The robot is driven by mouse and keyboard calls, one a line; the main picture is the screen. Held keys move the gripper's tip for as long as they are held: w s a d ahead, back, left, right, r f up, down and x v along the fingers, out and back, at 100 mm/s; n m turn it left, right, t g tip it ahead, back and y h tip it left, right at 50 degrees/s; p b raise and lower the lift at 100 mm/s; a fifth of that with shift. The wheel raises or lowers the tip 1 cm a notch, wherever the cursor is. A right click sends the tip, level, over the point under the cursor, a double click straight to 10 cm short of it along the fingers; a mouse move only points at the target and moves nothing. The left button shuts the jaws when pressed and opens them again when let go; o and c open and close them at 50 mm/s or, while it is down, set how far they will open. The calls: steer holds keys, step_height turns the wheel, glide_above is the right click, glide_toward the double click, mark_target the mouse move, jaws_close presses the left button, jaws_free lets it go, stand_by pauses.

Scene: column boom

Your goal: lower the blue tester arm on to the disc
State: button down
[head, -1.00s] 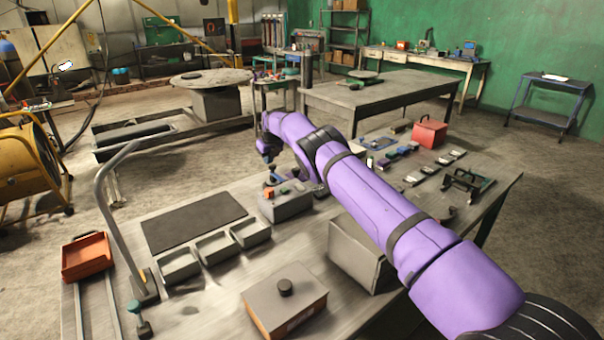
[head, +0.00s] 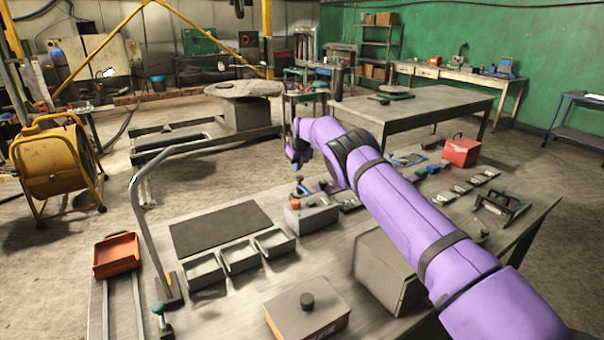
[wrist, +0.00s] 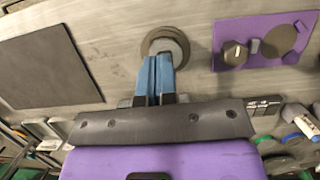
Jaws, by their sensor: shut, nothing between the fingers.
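The blue tester arm (head: 304,190) is small in the head view, at the back of a grey box with an orange button on the near bench. Its exact tilt is too small to tell. My gripper (head: 293,166) is above and slightly left of it, pointing down. In the wrist view my gripper (wrist: 158,62) shows as two blue fingers side by side, shut and empty. A round grey disc (wrist: 170,40) lies just beyond the fingertips; I cannot tell whether they touch it. My palm hides what lies beneath it.
A dark mat (head: 220,228) and several grey trays (head: 240,256) lie left of the box. A bent grey post (head: 145,230) stands at the bench's left. A red box (head: 461,151) is farther right.

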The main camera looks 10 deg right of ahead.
steer(key=v, duration=0.8)
steer(key=shift+s, duration=0.1)
